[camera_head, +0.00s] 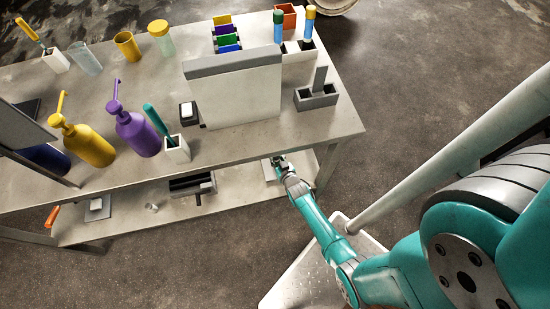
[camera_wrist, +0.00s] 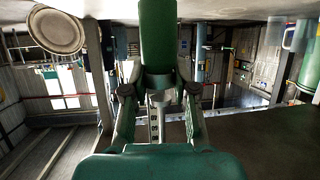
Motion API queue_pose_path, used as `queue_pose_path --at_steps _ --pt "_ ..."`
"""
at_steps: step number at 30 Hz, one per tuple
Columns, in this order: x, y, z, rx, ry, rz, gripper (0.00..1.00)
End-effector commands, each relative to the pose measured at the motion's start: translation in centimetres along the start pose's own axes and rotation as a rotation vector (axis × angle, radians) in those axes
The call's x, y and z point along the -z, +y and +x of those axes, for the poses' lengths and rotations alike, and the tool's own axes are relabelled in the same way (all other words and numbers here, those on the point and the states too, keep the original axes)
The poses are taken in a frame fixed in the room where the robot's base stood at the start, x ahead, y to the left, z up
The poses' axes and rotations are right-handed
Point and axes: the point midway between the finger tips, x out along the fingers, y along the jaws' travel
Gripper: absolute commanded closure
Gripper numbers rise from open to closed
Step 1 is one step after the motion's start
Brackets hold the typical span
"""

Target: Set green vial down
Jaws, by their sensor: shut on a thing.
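The green vial (camera_wrist: 158,38) fills the top middle of the wrist view, close to the camera. My gripper (camera_wrist: 158,82) is shut on it, with a finger on each side of its lower part. In the head view my gripper (camera_head: 279,163) reaches in under the right front edge of the tabletop, over the right end of the lower shelf (camera_head: 236,184). The vial is too small and covered to make out clearly there. A pale flat pad (camera_head: 268,172) lies on the shelf beside my gripper. I cannot tell whether the vial touches anything below it.
The tabletop (camera_head: 345,122) overhangs close to my gripper. A dark grey rack (camera_head: 192,184) stands on the lower shelf to the left. A table leg (camera_head: 327,166) is just to the right. Pump bottles, cups and a grey upright panel (camera_head: 232,92) stand on top.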

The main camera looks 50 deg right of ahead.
Motion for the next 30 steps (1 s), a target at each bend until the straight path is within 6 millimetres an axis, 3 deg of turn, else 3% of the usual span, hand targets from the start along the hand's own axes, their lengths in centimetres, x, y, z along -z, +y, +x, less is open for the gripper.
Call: queue_pose_path --at_steps 6,14,29,30 --pt "0.8 0.0 1.6 0.000 0.002 0.000 1.00" --pt "-2.1 0.0 2.6 0.000 -0.002 0.000 1.00" --pt "-2.9 0.0 2.8 0.000 -0.001 0.000 1.00" --pt "-2.9 0.0 2.8 0.000 -0.001 0.000 0.68"
